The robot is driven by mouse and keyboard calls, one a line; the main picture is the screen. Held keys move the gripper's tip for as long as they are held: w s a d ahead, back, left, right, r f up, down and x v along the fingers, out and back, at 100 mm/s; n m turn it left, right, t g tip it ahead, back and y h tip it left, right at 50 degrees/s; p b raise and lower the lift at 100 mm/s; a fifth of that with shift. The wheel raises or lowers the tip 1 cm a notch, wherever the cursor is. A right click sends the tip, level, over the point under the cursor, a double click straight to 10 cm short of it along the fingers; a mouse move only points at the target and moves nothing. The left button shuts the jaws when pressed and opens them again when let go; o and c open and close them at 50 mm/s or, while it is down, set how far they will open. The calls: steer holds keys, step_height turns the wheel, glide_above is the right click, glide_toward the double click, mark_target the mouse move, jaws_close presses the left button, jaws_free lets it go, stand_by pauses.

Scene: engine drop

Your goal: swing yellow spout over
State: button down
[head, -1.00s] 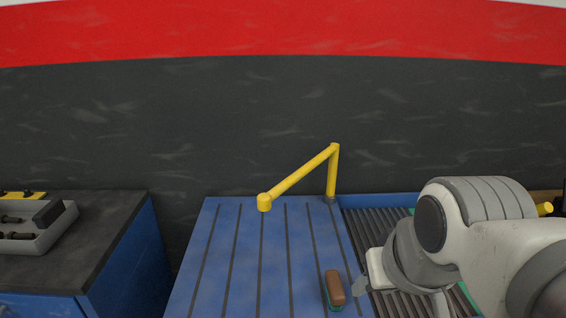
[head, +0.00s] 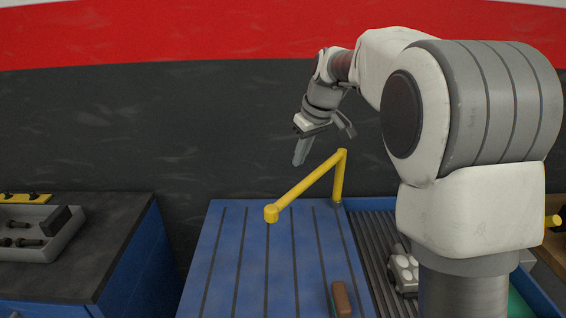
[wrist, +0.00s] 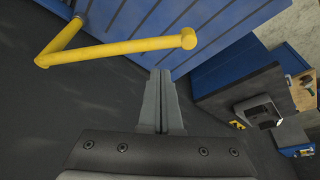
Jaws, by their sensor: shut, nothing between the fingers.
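The yellow spout (head: 306,186) is a bent pipe. Its post stands at the back right of the blue grooved bench top, and its arm slopes down to the left to a round end over the bench. In the wrist view the spout (wrist: 115,48) runs across the upper left, its round end just above the fingertips. My gripper (head: 299,163) is raised behind the bench, pointing down, close to the spout arm. In the wrist view my gripper (wrist: 160,75) has its two grey fingers together with nothing between them. The fingers look apart from the spout.
The blue bench top (head: 228,270) carries a brown-topped brush (head: 341,298) near its front right. A ribbed grate (head: 372,245) lies right of it, with a grey metal part (head: 403,268) on it. A dark cabinet (head: 105,225) at left holds a grey tray (head: 38,245) of bolts.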

steer(key=w+a+f+n+p, duration=0.1)
steer(key=w+a+f+n, duration=0.1)
steer(key=w+a+f, duration=0.35)
step_height(320, 180, down, 8)
steer(key=w+d+p, duration=0.1)
steer(key=d+p, duration=0.1)
steer(key=shift+d+g, duration=0.25)
steer(key=shift+g, duration=0.05)
stand_by(0.5)
